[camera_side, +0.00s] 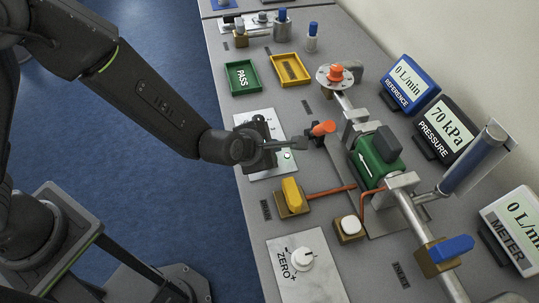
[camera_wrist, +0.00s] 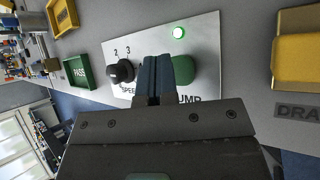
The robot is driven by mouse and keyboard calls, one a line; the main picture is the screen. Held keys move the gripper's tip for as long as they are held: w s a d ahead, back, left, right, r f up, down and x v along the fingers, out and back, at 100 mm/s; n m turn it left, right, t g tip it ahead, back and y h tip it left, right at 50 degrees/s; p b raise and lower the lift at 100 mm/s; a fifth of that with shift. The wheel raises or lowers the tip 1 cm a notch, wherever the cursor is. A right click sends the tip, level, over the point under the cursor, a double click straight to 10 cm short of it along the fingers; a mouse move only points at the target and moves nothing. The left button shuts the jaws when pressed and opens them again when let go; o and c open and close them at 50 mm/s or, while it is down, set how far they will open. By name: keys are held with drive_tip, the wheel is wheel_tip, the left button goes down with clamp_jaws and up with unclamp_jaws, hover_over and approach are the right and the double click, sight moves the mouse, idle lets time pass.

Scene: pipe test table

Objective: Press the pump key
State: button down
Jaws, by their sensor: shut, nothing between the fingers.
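The green round pump key (camera_wrist: 183,70) sits on a white panel (camera_wrist: 205,42) in the wrist view, above the partly covered word ending in "UMP". My gripper (camera_wrist: 155,66) is shut and empty, its fingertips over the panel just left of the key and overlapping the key's left edge in this view. Whether they touch it I cannot tell. A black speed knob (camera_wrist: 121,71) is left of the fingers. In the side view my gripper (camera_side: 284,144) is over the panel (camera_side: 258,119) and hides the key.
An orange-handled valve (camera_side: 323,128) stands close right of my gripper. Beyond it is the pipe with a green body (camera_side: 376,160). A yellow valve handle (camera_side: 291,194) and the ZERO knob (camera_side: 302,258) are nearer. Displays read REFERENCE 0 L/min (camera_side: 408,83) and PRESSURE 70 kPa (camera_side: 446,128).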

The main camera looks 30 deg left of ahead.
drive_tip(key=shift+f, duration=0.2)
drive_tip(key=shift+f, duration=0.2)
drive_tip(key=shift+f, duration=0.4)
idle(0.6)
idle(0.4)
drive_tip(key=shift+r, duration=0.8)
drive_tip(key=shift+r, duration=2.5)
